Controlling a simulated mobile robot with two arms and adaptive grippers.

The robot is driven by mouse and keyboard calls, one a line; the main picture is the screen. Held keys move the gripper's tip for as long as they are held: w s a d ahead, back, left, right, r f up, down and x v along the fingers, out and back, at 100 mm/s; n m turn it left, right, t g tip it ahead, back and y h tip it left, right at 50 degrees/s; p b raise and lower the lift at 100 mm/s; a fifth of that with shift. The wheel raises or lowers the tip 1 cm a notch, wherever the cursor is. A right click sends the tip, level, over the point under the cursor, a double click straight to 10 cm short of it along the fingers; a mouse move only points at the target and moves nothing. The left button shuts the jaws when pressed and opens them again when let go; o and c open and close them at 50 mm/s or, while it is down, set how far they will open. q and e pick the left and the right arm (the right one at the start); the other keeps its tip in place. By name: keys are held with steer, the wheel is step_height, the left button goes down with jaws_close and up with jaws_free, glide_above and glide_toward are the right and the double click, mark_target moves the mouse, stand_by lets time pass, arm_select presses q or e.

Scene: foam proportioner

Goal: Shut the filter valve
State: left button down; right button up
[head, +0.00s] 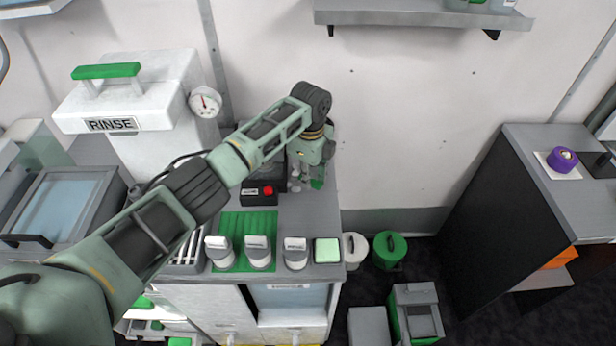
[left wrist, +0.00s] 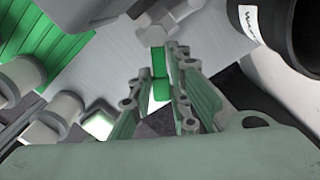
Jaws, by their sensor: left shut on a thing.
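The filter valve shows in the left wrist view as a grey hexagonal fitting (left wrist: 158,26) with a green handle (left wrist: 160,84). My left gripper (left wrist: 163,80) has its fingers on both sides of the green handle and is shut on it. In the head view, my left gripper (head: 312,180) points down at the back right of the counter, and a bit of the green handle (head: 317,184) shows by the fingertips. My arm and gripper hide most of the valve there. My right gripper is not in view.
A white RINSE tank (head: 150,125) with a gauge (head: 205,102) stands left. A box with a red button (head: 267,191), a green mat (head: 246,222) and several white-capped containers (head: 295,253) are on the counter (head: 305,212). A dark cabinet (head: 497,210) stands right, beyond open floor.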

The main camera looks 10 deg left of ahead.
arm_select(q)
steer(key=shift+w+d+r, duration=0.15)
steer(key=shift+w+r, duration=0.1)
steer(key=shift+w, duration=0.05)
steer(key=c, duration=2.1)
jaws_free()
steer(key=o, duration=0.5)
steer(key=shift+f, duration=0.15)
steer(key=shift+c, duration=0.2)
steer(key=shift+s, duration=0.1)
step_height(320, 180, up, 12)
